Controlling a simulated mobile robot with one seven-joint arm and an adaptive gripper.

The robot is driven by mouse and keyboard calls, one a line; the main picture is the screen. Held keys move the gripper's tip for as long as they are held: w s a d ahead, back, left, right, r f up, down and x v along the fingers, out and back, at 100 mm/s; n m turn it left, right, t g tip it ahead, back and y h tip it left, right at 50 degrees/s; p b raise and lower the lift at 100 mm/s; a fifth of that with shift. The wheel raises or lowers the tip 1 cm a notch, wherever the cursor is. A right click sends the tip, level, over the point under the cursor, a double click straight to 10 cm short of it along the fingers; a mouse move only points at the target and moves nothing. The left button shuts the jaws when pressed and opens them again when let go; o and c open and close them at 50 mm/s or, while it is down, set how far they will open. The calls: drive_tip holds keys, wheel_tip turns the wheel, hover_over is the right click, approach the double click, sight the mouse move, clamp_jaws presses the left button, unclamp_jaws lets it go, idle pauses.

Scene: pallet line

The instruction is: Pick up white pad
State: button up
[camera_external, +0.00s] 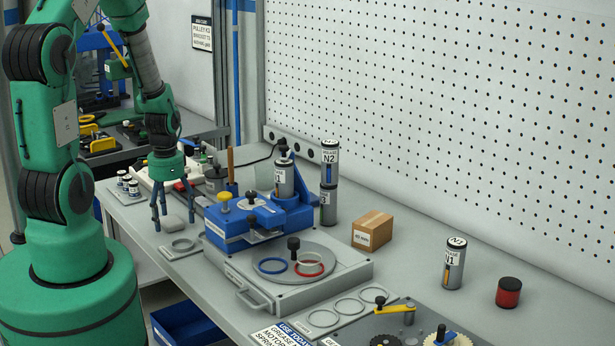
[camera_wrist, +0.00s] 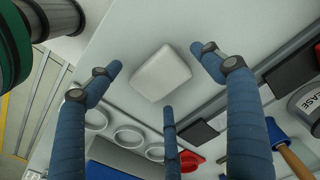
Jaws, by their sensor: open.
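The white pad (camera_wrist: 160,74) is a small pale block with rounded edges, lying flat on the grey bench. In the external view the pad (camera_external: 174,223) sits near the bench's left edge, below my gripper. My gripper (camera_external: 174,211) points down with its three blue fingers spread around and above the pad. In the wrist view the open fingers of my gripper (camera_wrist: 168,80) stand on different sides of the pad, with clear space between them and it. Nothing is held. Whether the fingertips touch the bench cannot be told.
A grey ring plate (camera_external: 181,246) lies just in front of the pad. A blue fixture (camera_external: 235,227) stands to the right. A cardboard box (camera_external: 372,231) stands farther right.

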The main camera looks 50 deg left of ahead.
sight(171, 220)
drive_tip(key=c, duration=1.2)
drive_tip(key=shift+r, duration=0.5)
wheel_tip(171, 220, up, 3)
drive_tip(key=shift+s+d+f+p, duration=0.1)
drive_tip(key=shift+p, duration=0.4)
drive_tip(key=s+d, duration=0.3)
drive_tip(key=s, duration=0.1)
drive_tip(key=s+d+p, duration=0.1)
drive_tip(key=s+d, duration=0.2)
drive_tip(key=s, duration=0.1)
drive_tip(key=s+d+r, duration=0.1)
drive_tip(key=s+d, duration=0.2)
drive_tip(key=s, duration=0.2)
drive_tip(key=shift+r, duration=0.1)
